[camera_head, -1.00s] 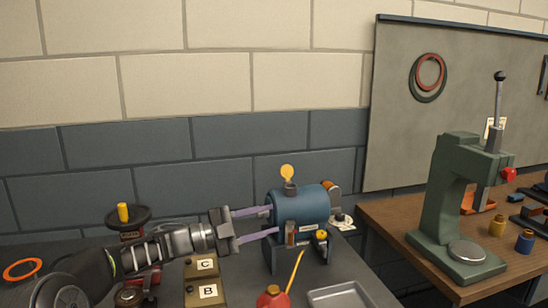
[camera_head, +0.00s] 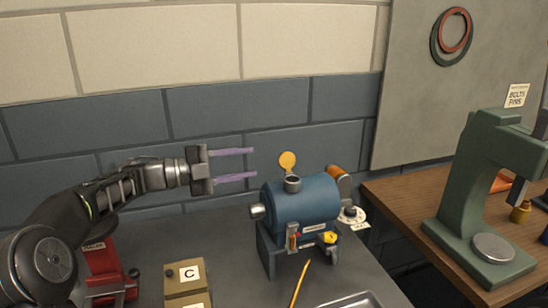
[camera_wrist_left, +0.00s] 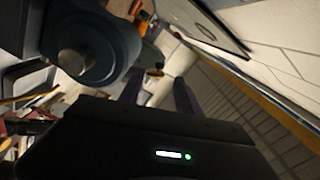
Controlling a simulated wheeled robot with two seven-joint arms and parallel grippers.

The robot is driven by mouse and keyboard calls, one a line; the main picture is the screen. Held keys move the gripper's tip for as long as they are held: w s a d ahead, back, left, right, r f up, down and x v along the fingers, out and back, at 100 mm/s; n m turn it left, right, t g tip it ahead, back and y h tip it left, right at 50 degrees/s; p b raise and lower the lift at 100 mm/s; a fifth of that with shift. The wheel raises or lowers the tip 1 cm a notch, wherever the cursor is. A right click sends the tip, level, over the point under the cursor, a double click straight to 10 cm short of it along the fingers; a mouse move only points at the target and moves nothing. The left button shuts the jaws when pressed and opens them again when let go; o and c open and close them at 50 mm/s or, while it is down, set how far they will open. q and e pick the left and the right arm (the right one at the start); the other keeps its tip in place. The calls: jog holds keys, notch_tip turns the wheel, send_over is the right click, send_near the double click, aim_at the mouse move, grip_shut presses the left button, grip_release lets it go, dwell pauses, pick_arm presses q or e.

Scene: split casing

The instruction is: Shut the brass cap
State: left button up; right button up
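The brass cap (camera_head: 288,161) is a round yellow disc standing upright, hinged open above the short filler neck (camera_head: 292,183) on top of the blue cylindrical casing (camera_head: 305,207). My left gripper (camera_head: 255,165) is open and empty. Its two purple fingers point right, at about the cap's height, and end a short way left of the cap and neck. In the left wrist view the blue casing (camera_wrist_left: 118,45) is large at the upper left, and the fingers (camera_wrist_left: 160,90) show only partly. The cap cannot be made out clearly there. My right gripper is not in view.
A green press (camera_head: 485,195) stands on the wooden table at right. The wall is behind.

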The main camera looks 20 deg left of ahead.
aim_at(286, 162)
pick_arm(q)
jog(key=p+x, duration=0.1)
jog(key=x, duration=0.6)
jog(key=shift+w+d+p, duration=0.25)
jog(key=shift+d+p, duration=0.05)
jog(key=shift+d, duration=0.05)
grip_shut()
